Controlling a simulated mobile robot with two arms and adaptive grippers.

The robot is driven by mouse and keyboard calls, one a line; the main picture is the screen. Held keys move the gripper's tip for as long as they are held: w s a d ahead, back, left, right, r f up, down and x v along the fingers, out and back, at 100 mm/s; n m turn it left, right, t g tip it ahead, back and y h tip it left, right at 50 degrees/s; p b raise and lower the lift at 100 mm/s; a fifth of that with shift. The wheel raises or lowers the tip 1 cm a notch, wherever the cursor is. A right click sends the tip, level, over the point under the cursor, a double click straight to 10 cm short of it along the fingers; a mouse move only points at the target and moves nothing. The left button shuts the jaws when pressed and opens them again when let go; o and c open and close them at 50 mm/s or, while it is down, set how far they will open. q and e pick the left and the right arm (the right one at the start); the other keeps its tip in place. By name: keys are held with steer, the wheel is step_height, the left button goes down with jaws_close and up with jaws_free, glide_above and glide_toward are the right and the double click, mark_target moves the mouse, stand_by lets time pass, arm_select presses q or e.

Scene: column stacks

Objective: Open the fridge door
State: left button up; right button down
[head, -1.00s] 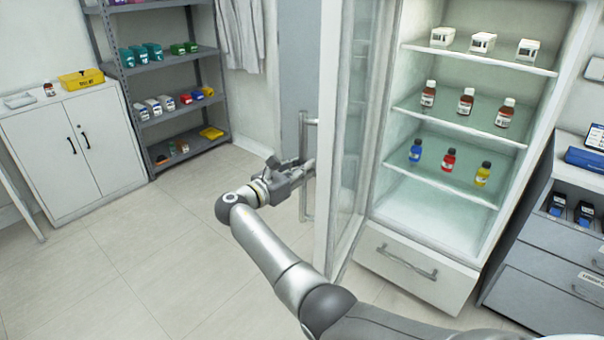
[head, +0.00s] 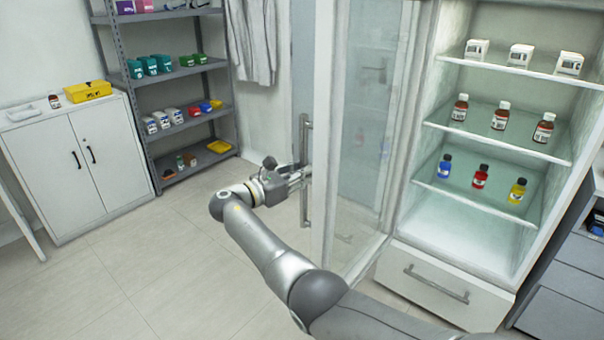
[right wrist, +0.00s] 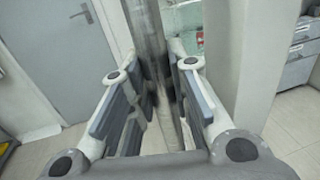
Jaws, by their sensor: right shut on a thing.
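The fridge door (head: 364,135) is a glass panel in a white frame and stands wide open, swung out to the left of the fridge interior. Its long vertical metal handle (head: 305,205) is on the door's outer side. My right gripper (head: 299,176) is at the handle, with its fingers closed around it. In the right wrist view the handle bar (right wrist: 152,60) runs between the two finger pads. The fridge (head: 490,160) shows its lit shelves with white boxes, brown bottles and small coloured bottles. My left gripper is not in view.
A white drawer front (head: 430,285) closes the fridge's base. Grey drawers (head: 570,290) stand to the right. A metal shelf rack (head: 150,130) and a white cabinet (head: 75,165) stand at the back left. The floor (head: 170,270) on the left is clear.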

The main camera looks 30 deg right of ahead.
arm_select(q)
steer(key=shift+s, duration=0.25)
arm_select(e)
steer(key=c, duration=1.3)
jaws_free()
steer(key=shift+d, duration=0.1)
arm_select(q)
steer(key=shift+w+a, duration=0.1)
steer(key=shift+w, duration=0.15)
arm_select(e)
steer(key=a, duration=0.4)
steer(key=s+a, duration=0.1)
steer(key=a, duration=0.3)
steer(key=s+a, duration=0.1)
steer(key=a, duration=0.3)
steer(key=shift+s, duration=0.2)
steer(key=shift+d+f, duration=0.1)
